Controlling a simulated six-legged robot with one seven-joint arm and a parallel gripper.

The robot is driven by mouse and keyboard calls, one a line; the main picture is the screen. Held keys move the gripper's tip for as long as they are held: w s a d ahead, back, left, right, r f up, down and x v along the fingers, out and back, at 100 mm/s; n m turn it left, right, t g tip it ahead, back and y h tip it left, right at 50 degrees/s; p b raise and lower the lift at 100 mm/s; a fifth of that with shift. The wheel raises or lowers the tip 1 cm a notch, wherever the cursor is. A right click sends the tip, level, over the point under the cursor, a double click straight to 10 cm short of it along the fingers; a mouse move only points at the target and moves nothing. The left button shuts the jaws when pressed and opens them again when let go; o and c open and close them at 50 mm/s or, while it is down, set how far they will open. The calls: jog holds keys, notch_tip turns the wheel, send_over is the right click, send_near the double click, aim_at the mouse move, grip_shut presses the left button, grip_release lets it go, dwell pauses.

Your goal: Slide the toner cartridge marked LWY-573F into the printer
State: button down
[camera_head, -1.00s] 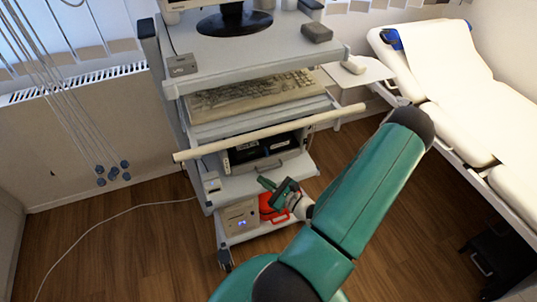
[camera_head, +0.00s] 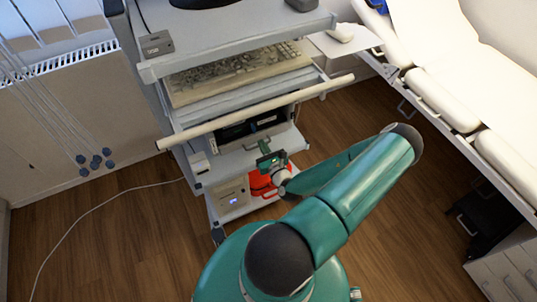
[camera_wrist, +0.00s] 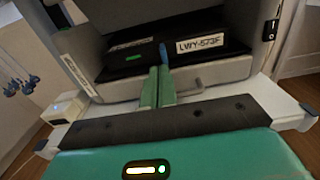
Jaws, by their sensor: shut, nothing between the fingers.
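The printer (camera_wrist: 215,78) is a grey box with an open front. It also shows on the cart shelf in the head view (camera_head: 262,138).
A pale bar (camera_head: 265,110) crosses the cart above the printer, with a keyboard (camera_head: 238,70) higher up. A red case (camera_head: 262,184) and a beige box (camera_head: 231,194) stand on the lower shelf. A white couch (camera_head: 470,90) is at the right. The wooden floor at left is mostly clear.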

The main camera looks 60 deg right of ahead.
aim_at(254, 130)
jog(key=shift+x, duration=2.65)
jog(key=shift+x, duration=1.85)
jog(key=shift+s, duration=0.15)
